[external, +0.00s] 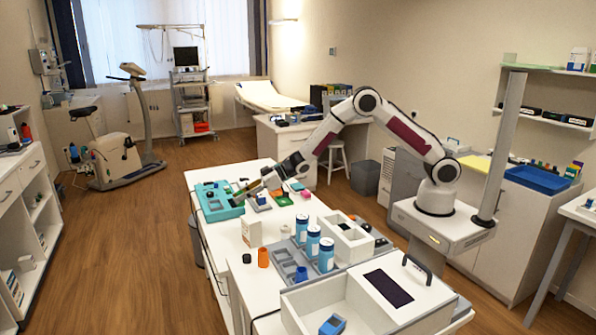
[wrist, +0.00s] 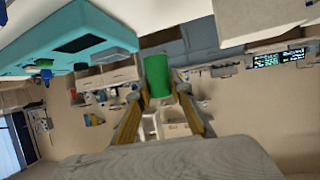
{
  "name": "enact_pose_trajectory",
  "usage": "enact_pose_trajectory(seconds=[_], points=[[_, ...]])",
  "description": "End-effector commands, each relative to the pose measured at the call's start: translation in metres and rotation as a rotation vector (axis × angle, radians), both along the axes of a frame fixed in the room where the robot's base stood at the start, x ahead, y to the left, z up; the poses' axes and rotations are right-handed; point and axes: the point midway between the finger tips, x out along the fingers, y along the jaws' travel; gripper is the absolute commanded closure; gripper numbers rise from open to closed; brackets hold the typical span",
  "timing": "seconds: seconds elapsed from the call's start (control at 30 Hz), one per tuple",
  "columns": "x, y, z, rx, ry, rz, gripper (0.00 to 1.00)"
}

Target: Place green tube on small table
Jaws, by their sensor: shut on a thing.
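The green tube (wrist: 157,76) is a plain green cylinder and shows between the fingertips of my gripper (wrist: 162,92) in the wrist view. My gripper is shut on it. In the external view my gripper (external: 246,189) is over the far end of the white central table (external: 222,231), by the teal case (external: 216,207). The tube is too small there to make out clearly. I cannot tell for certain which surface is the small table; a white table (external: 577,208) stands at the right edge.
A strip near the table's left edge is clear.

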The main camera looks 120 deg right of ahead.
Motion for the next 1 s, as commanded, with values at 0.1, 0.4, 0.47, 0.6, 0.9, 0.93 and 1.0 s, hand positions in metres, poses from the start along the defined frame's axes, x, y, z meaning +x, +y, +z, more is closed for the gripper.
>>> enact_pose_trajectory(seconds=[0.1,0.4,0.47,0.6,0.9,0.93,1.0], points=[[0.0,0.0,0.0,0.0,0.0,0.0,0.94],[0.001,0.008,0.004,0.0,-0.002,0.005,0.94],[0.002,0.014,0.007,0.001,-0.004,0.008,0.94],[0.003,0.038,0.018,0.0,-0.008,0.021,0.94],[-0.002,0.118,0.052,0.0,-0.018,0.065,0.94],[-0.004,0.126,0.055,0.0,-0.017,0.069,0.94],[-0.008,0.145,0.062,0.001,-0.018,0.08,0.94]])
